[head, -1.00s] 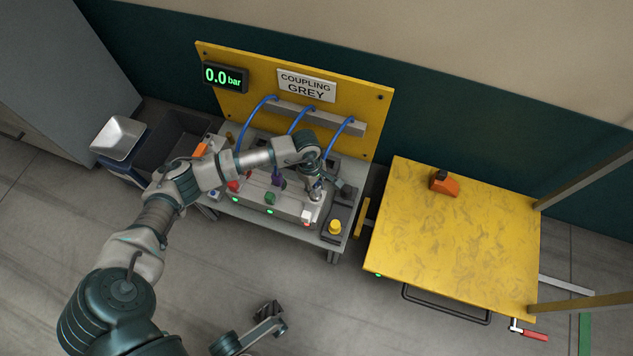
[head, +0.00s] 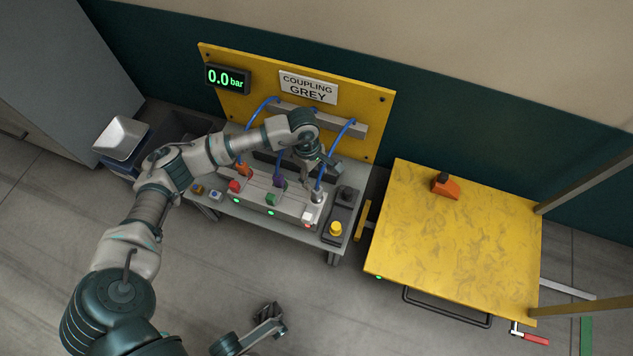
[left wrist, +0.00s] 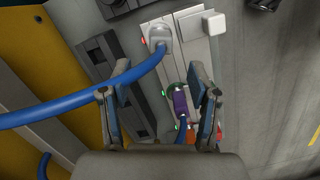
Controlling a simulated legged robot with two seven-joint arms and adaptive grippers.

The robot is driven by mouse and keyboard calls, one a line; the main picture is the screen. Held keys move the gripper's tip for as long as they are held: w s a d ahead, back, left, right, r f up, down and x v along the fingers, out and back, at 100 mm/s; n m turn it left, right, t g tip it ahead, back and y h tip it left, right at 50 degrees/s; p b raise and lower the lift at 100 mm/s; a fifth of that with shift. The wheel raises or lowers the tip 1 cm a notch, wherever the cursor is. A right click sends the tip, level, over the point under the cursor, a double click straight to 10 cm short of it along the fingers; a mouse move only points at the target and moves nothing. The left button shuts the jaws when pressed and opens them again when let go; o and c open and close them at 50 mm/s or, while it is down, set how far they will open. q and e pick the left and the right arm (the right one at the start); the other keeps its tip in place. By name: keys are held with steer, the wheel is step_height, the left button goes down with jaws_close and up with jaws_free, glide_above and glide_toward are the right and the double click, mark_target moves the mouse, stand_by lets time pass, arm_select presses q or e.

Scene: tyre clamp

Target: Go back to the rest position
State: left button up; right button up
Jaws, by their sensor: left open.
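My left gripper (head: 326,163) is open and empty above the back of the grey fixture block (head: 262,203). Its two spread fingers (left wrist: 155,95) show in the left wrist view with nothing between them. The grey coupling (head: 318,194) sits upright at the block's right end, on a blue hose, apart from my fingers; it also shows in the left wrist view (left wrist: 160,34). A purple coupling (head: 279,180) is at the middle and an orange one (head: 243,170) at the left. A dark jointed end (head: 268,312) at the bottom looks like my right gripper; its jaws are unclear.
The yellow back panel (head: 225,60) carries a "0.0 bar" display (head: 228,79) and a "COUPLING GREY" sign (head: 308,87). Red, green and white buttons line the block. A yellow button (head: 335,229) is to the right. A yellow table (head: 455,240) bears an orange item (head: 445,187).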

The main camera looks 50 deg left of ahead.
arm_select(q)
steer(key=shift+a+r, duration=0.15)
steer(key=shift+r, duration=0.8)
steer(key=shift+a+r, duration=0.15)
steer(key=shift+r, duration=0.8)
